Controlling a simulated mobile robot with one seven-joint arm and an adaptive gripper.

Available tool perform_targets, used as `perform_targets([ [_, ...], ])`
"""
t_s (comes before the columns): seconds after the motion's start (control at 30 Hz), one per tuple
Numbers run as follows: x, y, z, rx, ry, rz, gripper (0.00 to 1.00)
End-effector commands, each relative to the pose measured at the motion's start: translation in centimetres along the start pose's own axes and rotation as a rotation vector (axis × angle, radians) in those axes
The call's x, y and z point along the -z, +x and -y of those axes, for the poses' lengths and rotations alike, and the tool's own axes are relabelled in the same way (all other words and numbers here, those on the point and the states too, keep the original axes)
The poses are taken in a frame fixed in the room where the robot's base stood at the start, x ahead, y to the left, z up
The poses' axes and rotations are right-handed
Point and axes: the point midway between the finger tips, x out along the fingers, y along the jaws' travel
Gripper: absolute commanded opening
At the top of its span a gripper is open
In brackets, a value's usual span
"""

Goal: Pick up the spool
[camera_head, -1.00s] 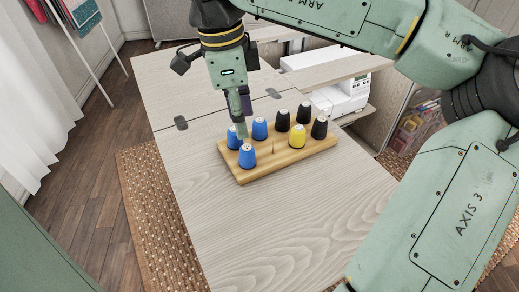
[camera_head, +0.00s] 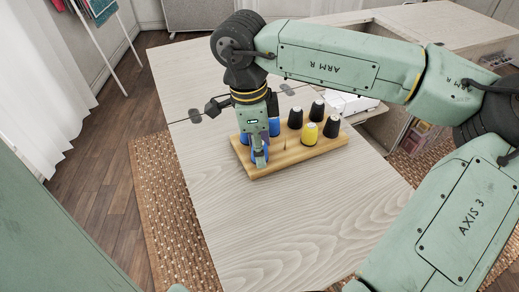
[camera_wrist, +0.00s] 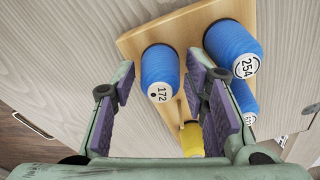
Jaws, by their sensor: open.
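My gripper (camera_head: 259,158) points down over the left front part of a wooden spool rack (camera_head: 284,163). In the wrist view my gripper (camera_wrist: 160,82) is open. A blue spool marked 172 (camera_wrist: 160,68) shows between its purple-padded fingers. I cannot tell whether either pad touches it. A second blue spool, marked 254 (camera_wrist: 233,45), stands just beyond the right finger. A third blue spool (camera_wrist: 244,98) is partly behind that finger. A yellow spool (camera_wrist: 191,140) shows lower down. In the head view the gripper hides much of the blue spools; one (camera_head: 274,127) shows beside it.
Three black spools (camera_head: 295,118) and the yellow one stand on the rack's right side. A white sewing machine (camera_head: 350,104) sits behind the rack. The pale wooden tabletop (camera_head: 280,215) is clear in front. A woven rug (camera_head: 160,190) lies on the floor at left.

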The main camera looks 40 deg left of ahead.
Motion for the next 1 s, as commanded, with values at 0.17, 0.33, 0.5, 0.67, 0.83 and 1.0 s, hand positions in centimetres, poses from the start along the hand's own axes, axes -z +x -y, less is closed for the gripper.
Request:
perform_targets([
  [0.17, 0.0, 0.0, 0.0, 0.000, 0.000, 0.000, 0.32],
  [0.33, 0.0, 0.0, 0.0, 0.000, 0.000, 0.000, 0.21],
  [0.5, 0.0, -0.1, 0.0, 0.000, 0.000, 0.000, 0.15],
  [0.67, 0.0, -0.2, 0.0, 0.001, 0.000, 0.000, 0.15],
  [0.83, 0.3, -2.2, 0.1, 0.003, 0.002, -0.001, 0.15],
  [1.0, 0.7, -5.8, 0.1, 0.003, 0.003, -0.001, 0.15],
])
